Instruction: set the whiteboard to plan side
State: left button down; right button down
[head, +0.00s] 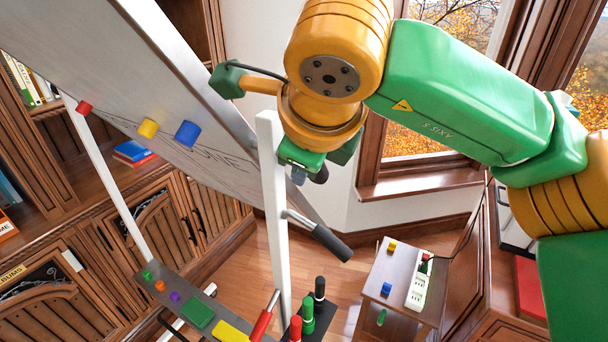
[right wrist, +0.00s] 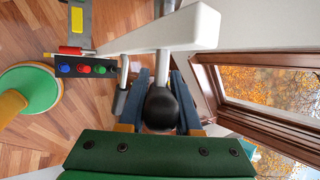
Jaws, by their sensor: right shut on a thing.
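The whiteboard (head: 110,70) hangs tilted between white posts. The visible face has red, yellow and blue magnets and writing ending in "ONE", perhaps "DONE". The near post (head: 273,220) carries a lever with a black grip (head: 331,242) below my right gripper. My right gripper (head: 308,172) is at the post's upper part. In the right wrist view, its fingers (right wrist: 160,112) are shut on a round black knob (right wrist: 160,106) on a short metal shaft from the white post (right wrist: 165,35). In the head view the knob is mostly hidden by the gripper. My left gripper is not in view.
A tray (head: 170,290) below the board holds small magnets, a green block and a yellow one. Red, green and black markers (head: 308,312) stand beside it. A small table (head: 395,270) with a power strip is at lower right. Bookshelves stand left; a window is behind.

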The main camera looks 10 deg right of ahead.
dwell(0.4)
jog(key=c, duration=0.6)
grip_release()
jog(key=shift+d, duration=0.1)
jog(key=b+v, duration=0.1)
jog(key=v, duration=0.6)
jog(key=shift+s, duration=0.2)
